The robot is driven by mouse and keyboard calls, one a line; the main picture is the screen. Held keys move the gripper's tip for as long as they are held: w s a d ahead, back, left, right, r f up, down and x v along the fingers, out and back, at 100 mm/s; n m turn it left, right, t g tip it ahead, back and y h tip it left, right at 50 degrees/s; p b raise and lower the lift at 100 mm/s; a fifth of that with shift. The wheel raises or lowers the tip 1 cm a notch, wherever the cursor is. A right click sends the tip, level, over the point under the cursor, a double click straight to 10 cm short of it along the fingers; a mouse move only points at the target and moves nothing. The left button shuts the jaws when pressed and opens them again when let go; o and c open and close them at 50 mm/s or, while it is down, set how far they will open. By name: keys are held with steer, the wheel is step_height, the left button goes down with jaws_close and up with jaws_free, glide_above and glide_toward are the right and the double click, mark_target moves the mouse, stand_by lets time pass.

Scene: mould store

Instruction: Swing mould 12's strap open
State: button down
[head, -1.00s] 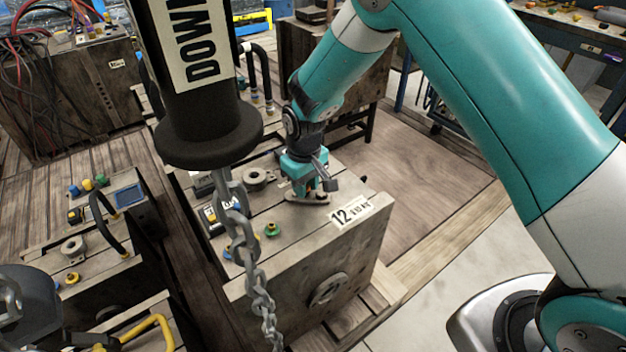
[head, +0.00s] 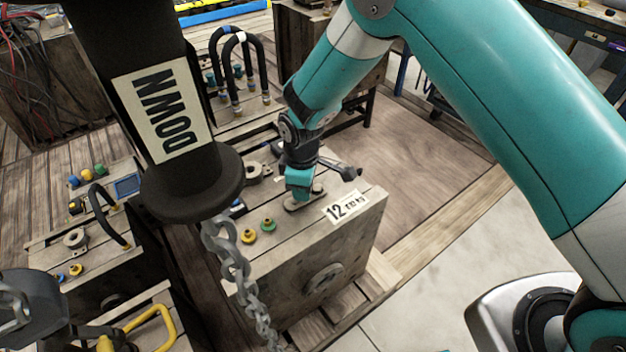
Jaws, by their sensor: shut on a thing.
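Mould 12 (head: 300,278) is a wood-textured block with a white label (head: 346,207) reading 12 at its upper right edge. The strap (head: 292,208) is a small flat piece on the mould's top, near the label, with a round stud by it. My gripper (head: 298,197) comes down from above and is shut on the strap. Its fingertips and much of the strap are hidden behind the teal gripper body, so I cannot tell exactly how far the strap is turned.
A black pendant (head: 160,110) marked DOWN and a chain (head: 245,285) hang in front of the mould's left side. Yellow (head: 248,236) and green (head: 268,224) fittings stand on the mould top. Another mould (head: 75,262) lies left.

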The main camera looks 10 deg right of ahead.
stand_by(0.6)
steer(key=c, duration=0.9)
jaws_free()
steer(key=shift+r, duration=0.1)
step_height(320, 180, up, 17)
steer(key=p, duration=0.2)
steer(key=shift+r, duration=0.15)
steer(key=s+d+r+m+y, duration=0.25)
steer(key=s+d+r, duration=0.35)
steer(key=s+r, duration=0.35)
steer(key=s+d+r+m+y, duration=0.1)
steer(key=s+d+r+m, duration=0.1)
steer(key=s, duration=0.6)
steer(key=s+d+r+m+y, duration=0.1)
steer(key=s+d+r+m, duration=0.15)
steer(key=s, duration=0.55)
step_height(320, 180, up, 14)
steer(key=p, duration=1.3)
steer(key=shift+w+a+f+p, duration=0.15)
steer(key=shift+w+a+p, duration=0.25)
steer(key=shift+w+a, duration=0.05)
